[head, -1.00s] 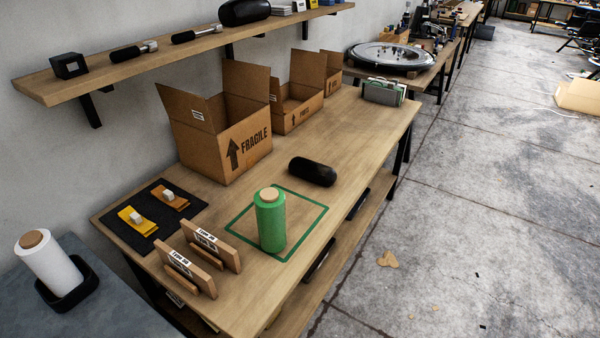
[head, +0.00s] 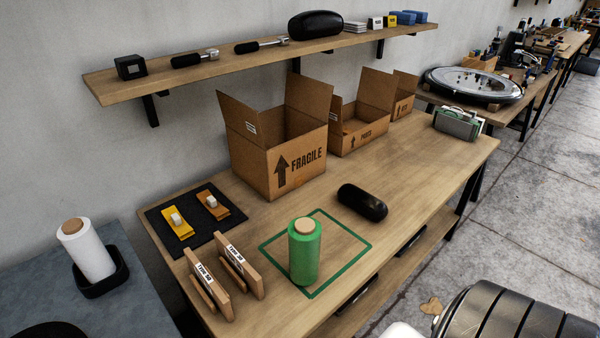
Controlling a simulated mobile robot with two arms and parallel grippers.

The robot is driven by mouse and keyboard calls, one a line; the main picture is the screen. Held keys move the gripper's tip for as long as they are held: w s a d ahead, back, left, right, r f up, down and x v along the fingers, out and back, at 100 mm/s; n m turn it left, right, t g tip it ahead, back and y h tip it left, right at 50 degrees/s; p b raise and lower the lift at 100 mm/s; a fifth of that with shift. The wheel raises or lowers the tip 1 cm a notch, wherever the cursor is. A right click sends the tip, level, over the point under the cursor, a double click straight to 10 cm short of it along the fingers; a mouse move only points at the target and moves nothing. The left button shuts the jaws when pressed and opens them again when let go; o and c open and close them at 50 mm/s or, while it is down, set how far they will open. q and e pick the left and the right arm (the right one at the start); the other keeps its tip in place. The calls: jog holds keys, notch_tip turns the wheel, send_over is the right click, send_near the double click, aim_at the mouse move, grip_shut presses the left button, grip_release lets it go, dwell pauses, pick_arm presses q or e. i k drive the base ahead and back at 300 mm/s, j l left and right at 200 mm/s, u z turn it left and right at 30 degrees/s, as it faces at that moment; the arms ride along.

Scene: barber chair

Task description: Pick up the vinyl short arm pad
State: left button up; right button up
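A short black rounded pad (head: 362,202) lies on its side on the wooden workbench (head: 420,190), and looks like the vinyl short arm pad. Its left end is near the upper right edge of a green taped square (head: 352,262). Nothing touches it from above. A longer black pad (head: 315,25) lies on the wall shelf. Neither of my grippers shows in the head view.
A green wrap roll (head: 304,252) stands upright inside the taped square. Open cardboard boxes (head: 290,160) stand behind the pad. Wooden holders (head: 240,265) and a black mat (head: 168,215) are at left. Bench right of the pad is clear.

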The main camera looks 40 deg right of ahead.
aim_at(369, 205)
jog(key=l+u, duration=0.15)
jog(key=l, duration=0.3)
jog(key=k+l+u, duration=0.2)
jog(key=l, duration=0.25)
jog(key=k+l+u, duration=0.15)
jog(key=l, duration=0.3)
jog(key=k+l+u, duration=0.15)
jog(key=l, duration=0.25)
jog(key=k+l+u, duration=0.2)
jog(key=l, duration=0.2)
jog(key=k+l+u, duration=0.15)
jog(key=l, duration=0.25)
jog(key=k+l+u, duration=0.15)
jog(key=l, duration=0.2)
